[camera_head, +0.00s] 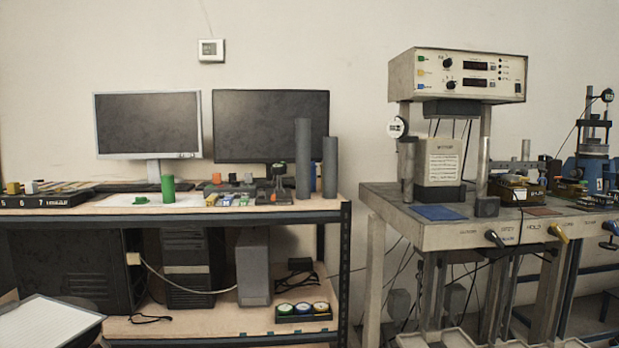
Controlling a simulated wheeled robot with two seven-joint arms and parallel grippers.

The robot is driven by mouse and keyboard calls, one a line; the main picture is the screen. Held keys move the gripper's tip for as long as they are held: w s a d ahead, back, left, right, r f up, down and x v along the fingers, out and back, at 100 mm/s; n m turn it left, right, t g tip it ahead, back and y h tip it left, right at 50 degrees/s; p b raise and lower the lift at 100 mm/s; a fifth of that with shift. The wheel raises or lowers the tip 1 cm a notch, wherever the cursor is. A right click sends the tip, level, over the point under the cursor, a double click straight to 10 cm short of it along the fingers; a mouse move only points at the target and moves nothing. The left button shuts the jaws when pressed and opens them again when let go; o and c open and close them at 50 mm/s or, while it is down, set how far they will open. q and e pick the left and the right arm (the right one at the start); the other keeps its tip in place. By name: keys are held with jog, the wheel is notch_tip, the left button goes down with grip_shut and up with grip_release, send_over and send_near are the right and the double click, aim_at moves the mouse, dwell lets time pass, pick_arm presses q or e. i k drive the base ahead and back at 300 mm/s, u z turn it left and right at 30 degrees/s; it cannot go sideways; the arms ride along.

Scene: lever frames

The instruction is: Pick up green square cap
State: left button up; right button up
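A small flat green piece (141,200) lies on a white sheet on the left workbench. It may be the green square cap, but it is too small for me to tell its shape. An upright green cylinder (168,189) stands just right of it. A green-topped round item (285,310) sits in a black tray on the lower shelf. Neither of my grippers shows in the head view.
The left workbench (270,216) carries two monitors, a black numbered rack (45,200), small coloured parts and tall grey cylinders (303,160). A gap separates it from the test-machine table (445,236) on the right. A white panel (45,325) is at lower left.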

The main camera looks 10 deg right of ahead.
aim_at(139, 200)
jog(key=k, duration=1.2)
jog(key=u, duration=0.75)
jog(key=i, duration=0.9)
jog(key=z, duration=0.6)
jog(key=i, duration=0.7)
jog(key=z, duration=0.65)
